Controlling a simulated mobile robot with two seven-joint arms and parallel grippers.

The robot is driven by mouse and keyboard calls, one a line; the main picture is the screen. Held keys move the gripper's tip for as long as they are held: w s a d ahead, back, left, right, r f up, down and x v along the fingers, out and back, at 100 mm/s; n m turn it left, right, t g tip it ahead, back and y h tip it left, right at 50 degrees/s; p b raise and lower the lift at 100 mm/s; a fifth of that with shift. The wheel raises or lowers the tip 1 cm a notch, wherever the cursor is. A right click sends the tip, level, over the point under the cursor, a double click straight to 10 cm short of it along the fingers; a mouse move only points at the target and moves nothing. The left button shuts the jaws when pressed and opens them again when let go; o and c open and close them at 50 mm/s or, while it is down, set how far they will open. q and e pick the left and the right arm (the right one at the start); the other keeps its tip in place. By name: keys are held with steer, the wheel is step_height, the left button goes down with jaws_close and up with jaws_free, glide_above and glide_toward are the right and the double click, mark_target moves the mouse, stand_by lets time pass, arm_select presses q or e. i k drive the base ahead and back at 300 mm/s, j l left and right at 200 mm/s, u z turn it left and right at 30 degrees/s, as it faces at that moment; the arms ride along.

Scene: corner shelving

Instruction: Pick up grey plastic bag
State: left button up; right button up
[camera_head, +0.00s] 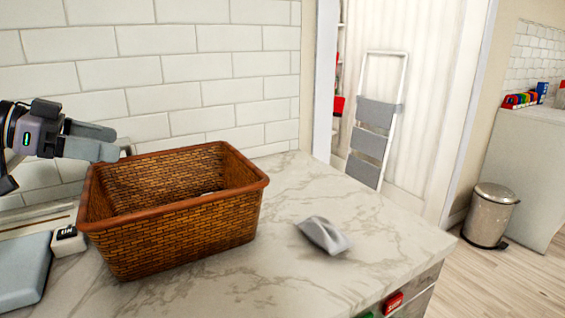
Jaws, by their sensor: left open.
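A small grey plastic bag (324,234) lies alone on the marble countertop (330,195), to the right of a brown wicker basket. It looks crumpled, with a light, shiny surface. My left gripper (118,142) comes in from the left, above the basket's back left corner. It is open, and I see nothing between its fingers. It is well to the left of the bag and apart from it. My right gripper is out of view.
The wicker basket (185,232) stands between my left gripper and the bag. A small white block (67,241) and a blue-grey item (22,270) lie left of it. A tiled wall (190,70) bounds the back. The counter around the bag is clear. A bin (490,215) stands on the floor.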

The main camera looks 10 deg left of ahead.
mark_target(320, 231)
steer(key=k+l, duration=1.2)
steer(key=l, duration=0.05)
